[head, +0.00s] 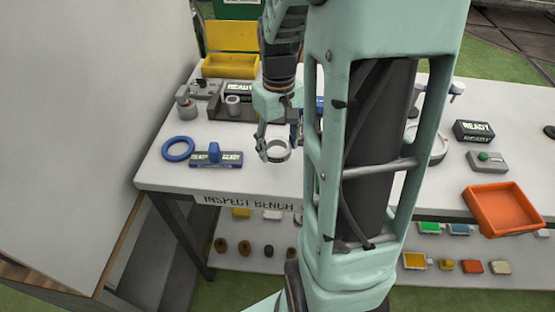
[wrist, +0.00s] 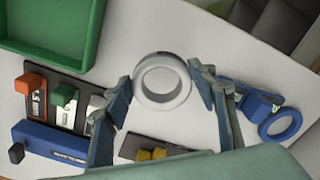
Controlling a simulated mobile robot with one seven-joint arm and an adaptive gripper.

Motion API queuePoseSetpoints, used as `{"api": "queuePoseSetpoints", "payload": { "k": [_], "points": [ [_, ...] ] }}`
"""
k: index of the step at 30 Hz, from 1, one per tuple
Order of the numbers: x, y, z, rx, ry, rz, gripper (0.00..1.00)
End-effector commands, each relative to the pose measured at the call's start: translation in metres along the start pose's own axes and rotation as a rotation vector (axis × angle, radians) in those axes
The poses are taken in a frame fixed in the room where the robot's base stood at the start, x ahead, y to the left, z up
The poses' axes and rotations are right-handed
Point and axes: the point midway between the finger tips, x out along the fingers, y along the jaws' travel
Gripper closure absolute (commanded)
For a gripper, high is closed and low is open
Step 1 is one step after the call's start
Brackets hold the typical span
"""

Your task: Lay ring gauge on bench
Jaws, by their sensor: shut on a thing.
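A pale grey ring gauge (wrist: 162,105) sits between the two fingertips of my gripper (wrist: 161,82) in the wrist view. The fingers are shut on its outer sides, and its hole faces the camera. In the head view the ring (head: 276,159) shows below my gripper (head: 277,146), over the front part of the white bench (head: 225,178). I cannot tell whether its underside touches the bench top. My arm hides part of the bench to the right of it.
A blue ring (head: 178,149) and a blue block labelled READY (head: 215,160) lie left of my gripper. A yellow bin (head: 230,67) stands behind. An orange tray (head: 502,209) is at the right. The wrist view also shows a green tray (wrist: 88,40).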

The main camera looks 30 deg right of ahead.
Motion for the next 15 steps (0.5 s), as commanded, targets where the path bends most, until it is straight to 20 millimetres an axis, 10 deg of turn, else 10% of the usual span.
{"api": "queuePoseSetpoints", "payload": {
  "k": [15],
  "points": [
    [0.043,-0.008,0.008,-0.001,0.001,0.0,0.77]
  ]
}}
